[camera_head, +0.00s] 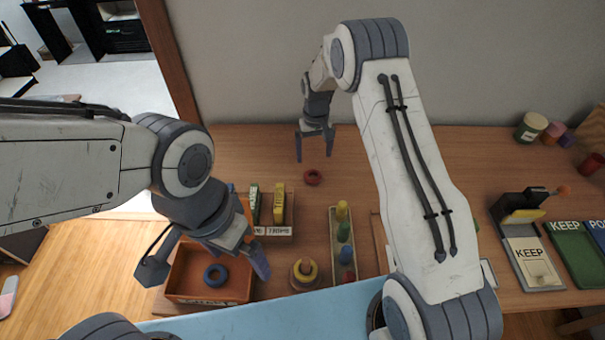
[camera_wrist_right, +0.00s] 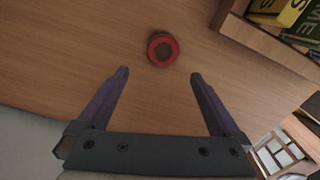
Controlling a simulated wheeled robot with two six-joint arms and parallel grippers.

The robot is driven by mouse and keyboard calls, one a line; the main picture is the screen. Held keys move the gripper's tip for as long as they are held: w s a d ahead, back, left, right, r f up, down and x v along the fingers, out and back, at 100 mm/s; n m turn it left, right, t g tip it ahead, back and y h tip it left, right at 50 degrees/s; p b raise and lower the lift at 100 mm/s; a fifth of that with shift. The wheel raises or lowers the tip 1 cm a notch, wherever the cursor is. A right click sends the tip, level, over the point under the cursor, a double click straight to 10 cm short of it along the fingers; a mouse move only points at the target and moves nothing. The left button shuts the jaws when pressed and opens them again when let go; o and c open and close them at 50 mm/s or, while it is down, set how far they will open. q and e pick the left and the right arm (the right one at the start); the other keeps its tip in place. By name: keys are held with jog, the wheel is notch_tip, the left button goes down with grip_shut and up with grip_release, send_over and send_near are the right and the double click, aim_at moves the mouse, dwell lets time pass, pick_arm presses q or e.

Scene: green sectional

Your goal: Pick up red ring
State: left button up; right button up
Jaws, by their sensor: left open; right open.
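The red ring (camera_head: 312,177) lies flat on the wooden table near the back wall in the head view. It also shows in the right wrist view (camera_wrist_right: 162,49), ahead of the fingertips and between their lines. My right gripper (camera_head: 314,158) is open and empty above the table, just behind the ring and apart from it. Its two fingers also show spread in the right wrist view (camera_wrist_right: 159,74). My left gripper (camera_head: 204,272) is open and hangs over the orange tray at the left, far from the red ring.
The orange tray (camera_head: 178,292) holds a blue ring (camera_head: 216,275). A box of small books (camera_head: 278,204) and a holder with coloured pegs (camera_head: 343,232) are nearby. Table around the red ring is clear.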

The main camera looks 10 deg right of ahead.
aim_at(312, 178)
notch_tip(312, 178, down, 3)
jog(key=shift+r, duration=0.1)
jog(key=f, duration=0.1)
jog(key=f+p, duration=0.1)
jog(key=f, duration=0.1)
jog(key=f+p, duration=0.1)
jog(key=shift+s+a+f, duration=0.15)
jog(key=shift+s, duration=0.15)
jog(key=shift+f, duration=0.45)
jog(key=c, duration=1.3)
